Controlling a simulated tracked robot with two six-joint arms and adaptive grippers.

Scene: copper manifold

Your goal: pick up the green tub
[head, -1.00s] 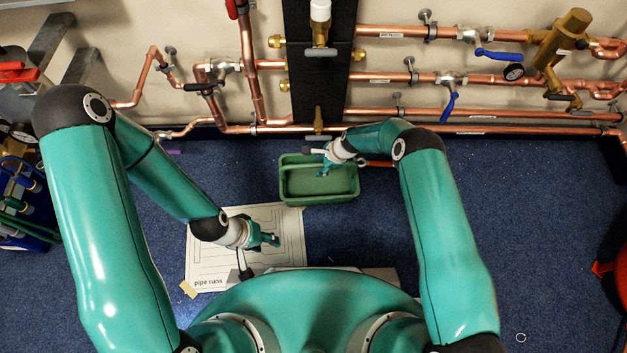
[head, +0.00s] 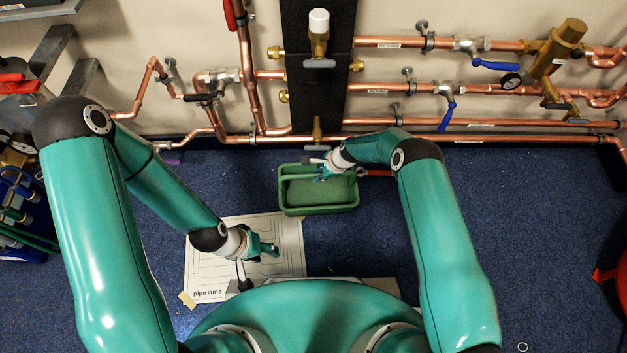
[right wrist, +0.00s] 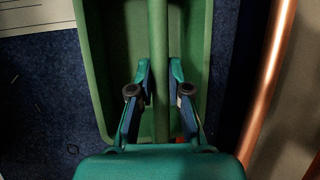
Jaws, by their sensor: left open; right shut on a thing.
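The green tub (head: 318,210) is near the wall, in the middle of the head view. A bar-like handle runs across its open top; it shows in the right wrist view as a long green bar (right wrist: 159,35). My right gripper (head: 322,178) is at the tub's top. In the right wrist view its fingers (right wrist: 160,75) lie on both sides of the bar, shut on it. I cannot tell whether the tub is clear of the floor. My left gripper (head: 268,250) is open and empty over the paper sheet, left of and nearer than the tub.
Copper pipes (head: 400,90) with blue-handled valves run along the wall behind the tub. A black panel (head: 318,80) stands directly behind it. A paper sheet (head: 205,272) marked "pipe runs" lies on the blue floor (head: 530,230). The floor to the right is mostly clear.

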